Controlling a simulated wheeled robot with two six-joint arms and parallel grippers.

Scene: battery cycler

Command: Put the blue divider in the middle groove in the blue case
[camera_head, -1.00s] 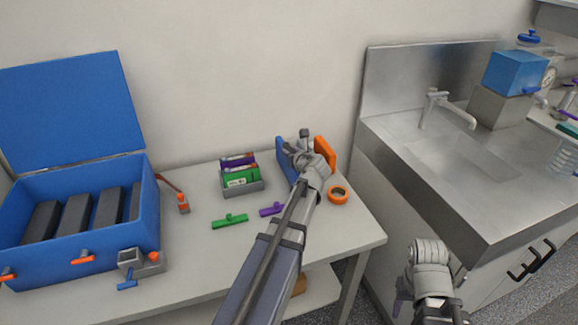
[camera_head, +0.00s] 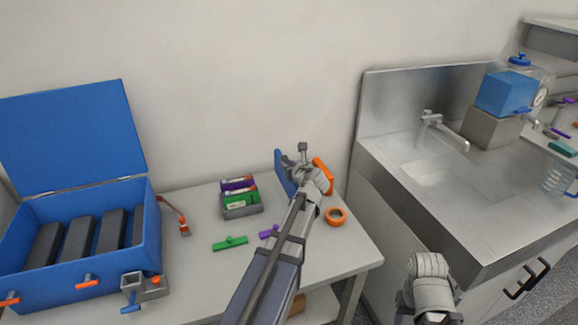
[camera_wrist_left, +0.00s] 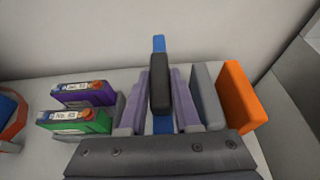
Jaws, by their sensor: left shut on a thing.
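The blue case (camera_head: 50,285) stands open at the left of the bench in the head view, its lid (camera_head: 70,140) raised. Several dark upright blocks (camera_head: 78,242) stand inside it with gaps between; I cannot make out a middle groove. The blue divider (camera_head: 281,172) stands upright at the back of the bench. In the left wrist view its blue top (camera_wrist_left: 159,44) shows behind a black block between the fingers. My left gripper (camera_head: 303,160) is shut on the divider, and its arm hides part of it. My right arm shows at the lower right; its jaws cannot be read.
An orange panel (camera_head: 322,175) stands right of the left gripper, with a grey panel (camera_wrist_left: 207,95) beside it. An orange tape ring (camera_head: 335,216), a green clip (camera_head: 230,243), a purple-and-green box stand (camera_head: 243,211) and a small clamp (camera_head: 141,287) lie around. The sink (camera_head: 440,180) is at the right.

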